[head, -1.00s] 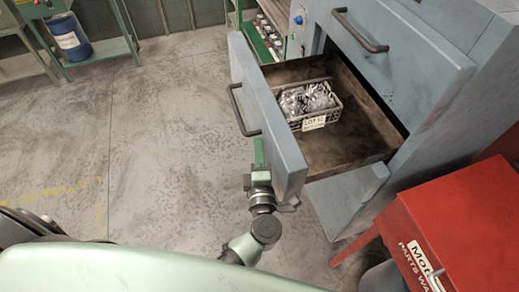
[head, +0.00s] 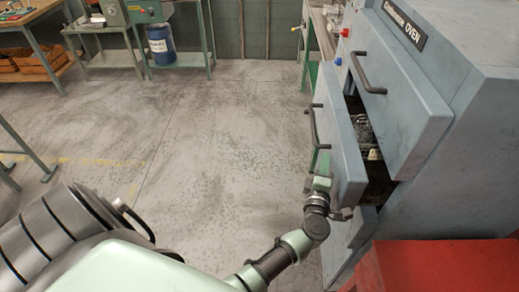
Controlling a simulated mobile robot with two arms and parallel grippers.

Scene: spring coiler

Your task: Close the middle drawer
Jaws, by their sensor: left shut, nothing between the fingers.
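The middle drawer (head: 342,160) of the grey-blue oven cabinet is partly open, with a narrow dark gap behind its front panel. A wire basket of shiny parts (head: 364,130) shows inside the gap, mostly hidden by the front. The drawer's dark bar handle (head: 312,126) is on the outer face. My left gripper (head: 322,162) is shut and empty. It lies at the near part of the drawer's outer face, below and beside the handle; I cannot tell if it touches. My right gripper is not in view.
The upper drawer (head: 405,95) with its own handle (head: 368,76) is above. A lower grey-blue front (head: 362,228) is beneath. A red cabinet (head: 430,266) stands close at the lower right. The floor left of the drawer is clear; benches and a blue drum (head: 160,46) are far back.

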